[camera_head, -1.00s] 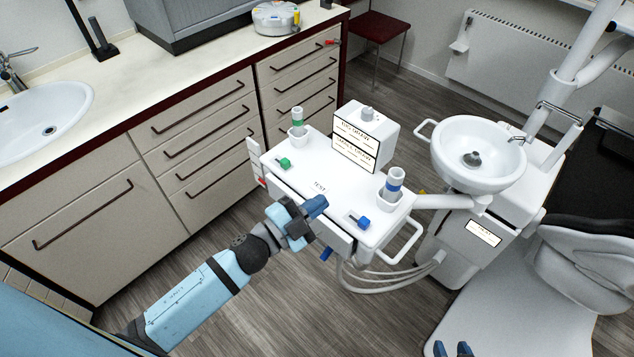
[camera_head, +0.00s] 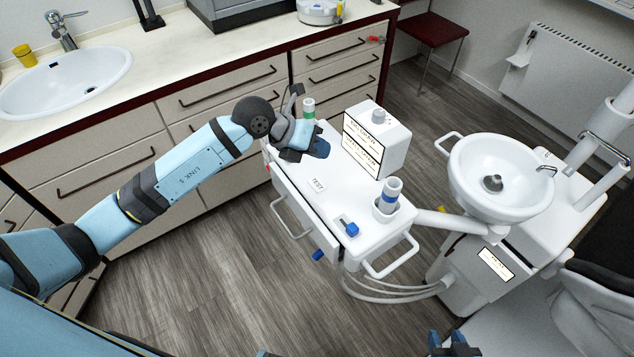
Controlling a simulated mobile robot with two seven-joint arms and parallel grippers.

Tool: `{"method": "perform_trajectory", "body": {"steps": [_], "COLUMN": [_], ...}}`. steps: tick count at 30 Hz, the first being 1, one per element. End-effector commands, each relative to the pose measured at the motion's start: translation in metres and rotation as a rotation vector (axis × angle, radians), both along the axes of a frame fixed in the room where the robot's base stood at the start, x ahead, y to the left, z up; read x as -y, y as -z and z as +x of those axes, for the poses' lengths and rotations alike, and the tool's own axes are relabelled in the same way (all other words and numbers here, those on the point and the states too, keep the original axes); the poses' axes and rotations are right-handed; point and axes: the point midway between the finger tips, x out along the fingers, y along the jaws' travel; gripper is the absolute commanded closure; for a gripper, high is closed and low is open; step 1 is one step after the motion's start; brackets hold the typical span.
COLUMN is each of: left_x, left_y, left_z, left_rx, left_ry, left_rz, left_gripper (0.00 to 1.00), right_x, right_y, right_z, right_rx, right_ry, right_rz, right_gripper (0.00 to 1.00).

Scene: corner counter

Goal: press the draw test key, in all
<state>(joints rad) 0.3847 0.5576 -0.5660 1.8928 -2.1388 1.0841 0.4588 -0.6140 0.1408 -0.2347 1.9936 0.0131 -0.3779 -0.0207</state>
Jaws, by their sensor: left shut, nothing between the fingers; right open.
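The white unit (camera_head: 290,170) stands mid-view with a "TEST" label (camera_head: 318,185) on its top. A blue key (camera_head: 346,229) sits near its front right corner. A blue-banded vial (camera_head: 391,192) stands in a white holder behind that key. A green-banded vial (camera_head: 308,107) stands at the far left, its lower part hidden by my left gripper. A white box (camera_head: 378,140) with two lines of small print stands at the back. My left gripper (camera_head: 320,149) is shut and empty, over the unit's left part. It hides where the green key was. My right gripper (camera_head: 449,338) is open at the bottom edge.
Below the unit's front are a drawer handle (camera_head: 291,219) and a blue piece (camera_head: 318,255). A white basin (camera_head: 505,165) on an arm and hoses (camera_head: 390,289) lie to the right. The drawer counter (camera_head: 175,62) runs behind. The floor in front is open.

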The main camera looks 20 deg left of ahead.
Motion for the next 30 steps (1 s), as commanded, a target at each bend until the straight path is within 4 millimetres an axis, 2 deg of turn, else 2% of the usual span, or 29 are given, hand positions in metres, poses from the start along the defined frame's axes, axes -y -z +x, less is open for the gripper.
{"method": "perform_trajectory", "body": {"steps": [5,17,23,30], "left_x": [-0.010,-0.009,-0.009,-0.009], "left_y": [-0.001,0.001,0.015,0.048], "left_z": [0.007,0.007,0.007,0.007], "left_rx": [0.015,0.016,0.015,0.016], "left_ry": [-0.012,-0.012,-0.012,-0.012], "left_rz": [0.064,0.062,0.062,0.061], "left_gripper": [1.00,1.00,1.00,1.00], "right_x": [0.000,-0.001,-0.001,-0.001], "right_y": [0.001,0.002,0.013,0.037], "right_z": [0.000,0.000,0.000,0.000], "right_rx": [-0.001,-0.001,-0.001,0.000], "right_ry": [0.000,0.000,0.000,0.000], "right_rz": [0.000,0.002,0.002,0.002], "right_gripper": [0.57,0.57,0.57,0.57]}}
